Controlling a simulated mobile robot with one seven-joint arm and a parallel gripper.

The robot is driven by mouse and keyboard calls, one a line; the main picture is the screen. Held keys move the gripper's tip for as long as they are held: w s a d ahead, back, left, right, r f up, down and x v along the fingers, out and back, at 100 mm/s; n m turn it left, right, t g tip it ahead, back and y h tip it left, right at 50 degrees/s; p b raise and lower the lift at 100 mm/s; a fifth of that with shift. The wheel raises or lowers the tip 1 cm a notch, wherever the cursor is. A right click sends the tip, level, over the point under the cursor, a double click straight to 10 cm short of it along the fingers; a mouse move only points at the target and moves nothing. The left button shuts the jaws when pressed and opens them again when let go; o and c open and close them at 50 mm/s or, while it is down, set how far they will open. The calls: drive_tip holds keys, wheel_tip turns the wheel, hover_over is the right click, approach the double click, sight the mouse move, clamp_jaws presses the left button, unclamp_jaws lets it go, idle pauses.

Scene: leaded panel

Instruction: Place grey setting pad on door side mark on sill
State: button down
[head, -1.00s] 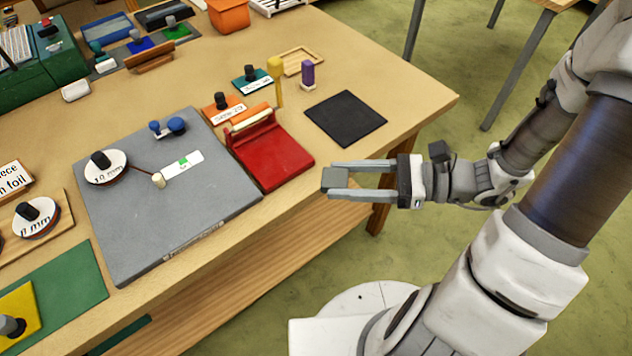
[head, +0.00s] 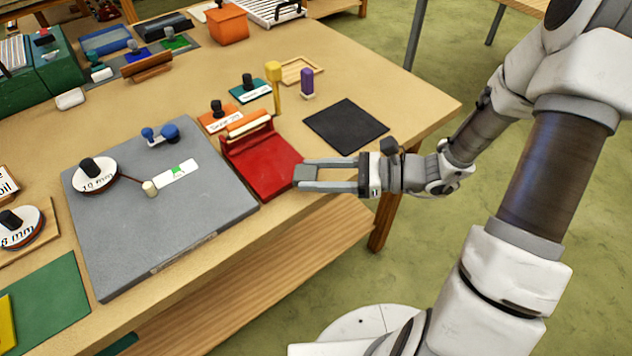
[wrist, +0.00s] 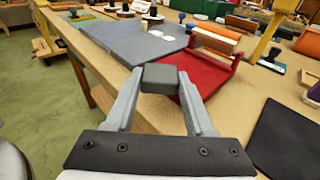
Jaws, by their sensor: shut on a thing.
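My gripper (head: 308,174) is shut on a small dark grey block, the grey setting pad (wrist: 161,78), with its fingertips on the pad's two sides. The pad also shows at the fingertips in the head view (head: 306,175). In the head view, the pad overlaps the right edge of a red tray-like stand (head: 266,168) near the table's front edge. In the wrist view, the pad appears in front of the grey slab and beside the red stand. Its height above the table is hard to judge. I cannot make out a sill or a door side mark.
A black mat (head: 346,126) lies to the right. A yellow post (head: 275,88) and a purple-topped piece (head: 307,83) stand behind.

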drive_tip(key=shift+f, duration=1.15)
drive_tip(key=shift+f+b, duration=0.2)
drive_tip(key=shift+b, duration=0.1)
drive_tip(key=shift+c, duration=1.3)
unclamp_jaws()
